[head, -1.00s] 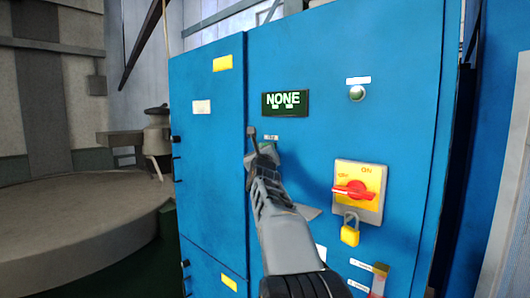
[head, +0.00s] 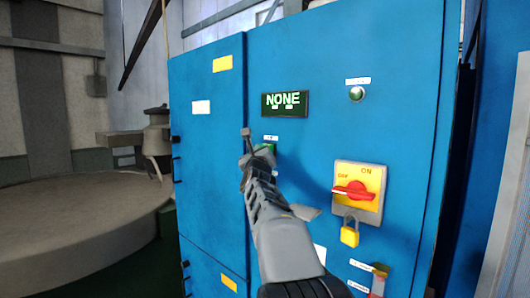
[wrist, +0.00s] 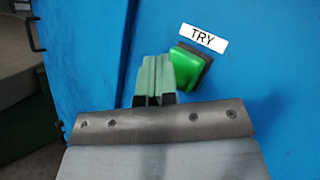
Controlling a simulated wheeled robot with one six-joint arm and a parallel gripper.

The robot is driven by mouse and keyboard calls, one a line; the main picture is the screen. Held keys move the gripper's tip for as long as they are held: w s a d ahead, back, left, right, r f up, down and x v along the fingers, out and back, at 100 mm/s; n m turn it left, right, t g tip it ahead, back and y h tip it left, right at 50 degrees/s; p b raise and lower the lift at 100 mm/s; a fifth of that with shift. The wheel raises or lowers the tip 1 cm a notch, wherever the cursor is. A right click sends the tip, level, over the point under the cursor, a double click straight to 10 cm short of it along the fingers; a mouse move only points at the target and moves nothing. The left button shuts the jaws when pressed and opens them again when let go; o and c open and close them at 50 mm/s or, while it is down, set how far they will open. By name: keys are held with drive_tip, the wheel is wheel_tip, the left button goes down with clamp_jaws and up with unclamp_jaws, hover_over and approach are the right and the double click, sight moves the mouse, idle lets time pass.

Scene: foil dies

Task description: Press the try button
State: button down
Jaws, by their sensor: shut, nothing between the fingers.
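The try button is a green square push button (wrist: 187,68) on the blue cabinet front, under a white label reading TRY (wrist: 202,38) in the wrist view. In the head view a bit of the green button (head: 268,148) shows beside my gripper (head: 246,131), which partly hides it. My gripper also shows in the wrist view (wrist: 156,58); its fingers are shut and empty. In that view the fingertips lie just left of the button and overlap its lower left edge. I cannot tell whether they touch it.
The blue cabinet (head: 210,150) carries a display reading NONE (head: 284,103), a round button (head: 357,94), and a red rotary switch (head: 353,190) on a yellow plate with a yellow padlock (head: 349,236). A round grey platform (head: 80,225) stands at left.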

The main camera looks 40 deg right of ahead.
drive_tip(key=shift+s+a+p, duration=0.25)
drive_tip(key=shift+a, duration=1)
drive_tip(key=shift+s+a+p, duration=0.2)
drive_tip(key=shift+a, duration=1)
drive_tip(key=s+a+f+n+g+y, duration=0.1)
drive_tip(key=a+f+n+g+y, duration=0.3)
drive_tip(key=f+n, duration=0.65)
drive_tip(key=a+f+n+g+y, duration=0.1)
drive_tip(key=a+f+n+y, duration=0.5)
drive_tip(key=f+n, duration=0.45)
drive_tip(key=s+a+f+n+g+y, duration=0.1)
drive_tip(key=s+a+f+n+g, duration=0.1)
drive_tip(key=s+a+f+n, duration=0.3)
drive_tip(key=s+a+f+n+g+y, duration=0.1)
drive_tip(key=s+a+f+n+g, duration=0.2)
drive_tip(key=s, duration=0.7)
drive_tip(key=s+a+f+n+g, duration=0.3)
drive_tip(key=s+a+f+n, duration=0.3)
drive_tip(key=s+n, duration=0.2)
drive_tip(key=shift+a+f+n+y, duration=0.3)
drive_tip(key=shift+a+n+y, duration=0.1)
drive_tip(key=c, duration=1.9)
unclamp_jaws()
drive_tip(key=shift+s, duration=0.1)
